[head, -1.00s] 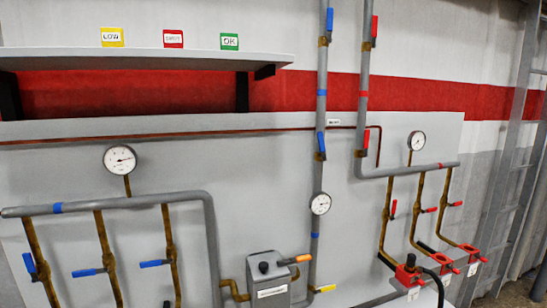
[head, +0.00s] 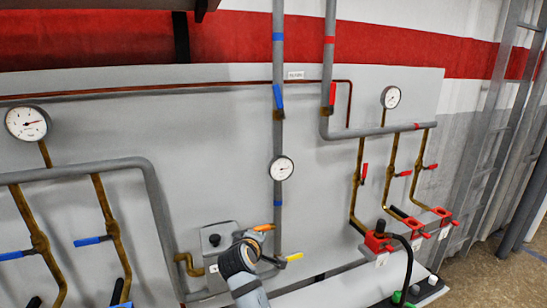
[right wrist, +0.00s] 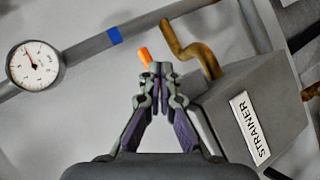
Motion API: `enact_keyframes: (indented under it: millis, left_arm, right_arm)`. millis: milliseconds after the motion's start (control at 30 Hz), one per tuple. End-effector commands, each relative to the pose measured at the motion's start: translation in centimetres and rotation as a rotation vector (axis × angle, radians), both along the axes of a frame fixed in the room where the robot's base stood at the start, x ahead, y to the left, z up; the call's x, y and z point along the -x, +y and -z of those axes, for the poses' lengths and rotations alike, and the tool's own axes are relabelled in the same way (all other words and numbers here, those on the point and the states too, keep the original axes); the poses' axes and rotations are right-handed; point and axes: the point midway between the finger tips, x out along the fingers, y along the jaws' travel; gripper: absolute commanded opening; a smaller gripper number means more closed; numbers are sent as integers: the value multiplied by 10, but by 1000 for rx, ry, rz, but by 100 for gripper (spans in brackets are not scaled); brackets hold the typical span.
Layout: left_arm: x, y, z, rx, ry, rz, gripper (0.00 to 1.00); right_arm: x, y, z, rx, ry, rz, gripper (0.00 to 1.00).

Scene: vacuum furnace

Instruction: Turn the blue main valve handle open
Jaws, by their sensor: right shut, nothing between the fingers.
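A blue lever handle (head: 278,97) sits on the central vertical grey pipe, below a small label, and lies nearly along the pipe. I cannot read the label, so I cannot tell for sure that this is the main valve. My right gripper (head: 262,238) is low in the head view, well below that handle, by the strainer box. In the right wrist view my right gripper (right wrist: 160,68) is shut and empty, its tips close to an orange handle (right wrist: 145,57); contact cannot be told. The blue handle is outside the wrist view. My left gripper is not in view.
A gauge (head: 281,168) sits on the pipe between blue handle and strainer box (head: 214,238). A red handle (head: 332,94) is on the neighbouring pipe. Other blue handles (head: 92,241) are on the left branches. A yellow handle (head: 294,257) is low on the central pipe.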

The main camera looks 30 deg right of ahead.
Motion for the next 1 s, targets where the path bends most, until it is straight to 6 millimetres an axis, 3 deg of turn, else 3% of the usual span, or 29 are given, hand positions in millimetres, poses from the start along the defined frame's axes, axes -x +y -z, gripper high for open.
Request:
enact_keyframes:
  millis: [167, 267, 400, 500, 600, 767, 1000]
  left_arm:
    - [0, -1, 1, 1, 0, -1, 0]
    - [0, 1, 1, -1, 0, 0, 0]
    - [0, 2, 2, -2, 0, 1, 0]
    - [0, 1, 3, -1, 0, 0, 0]
    - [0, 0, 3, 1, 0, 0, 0]
    - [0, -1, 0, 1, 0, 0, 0]
    - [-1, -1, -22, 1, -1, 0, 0]
  right_arm:
    - [-35, 1, -96, 217, -36, 4, 0]
    - [-49, 5, -173, 387, -44, 25, 0]
    - [-50, 18, -287, 627, -35, 86, 0]
    - [-43, 27, -339, 738, -20, 126, 0]
    - [-38, 30, -360, 785, -9, 145, 0]
    - [-39, 28, -364, 792, -7, 150, 0]
    - [-58, -3, -375, 795, -5, 152, 0]
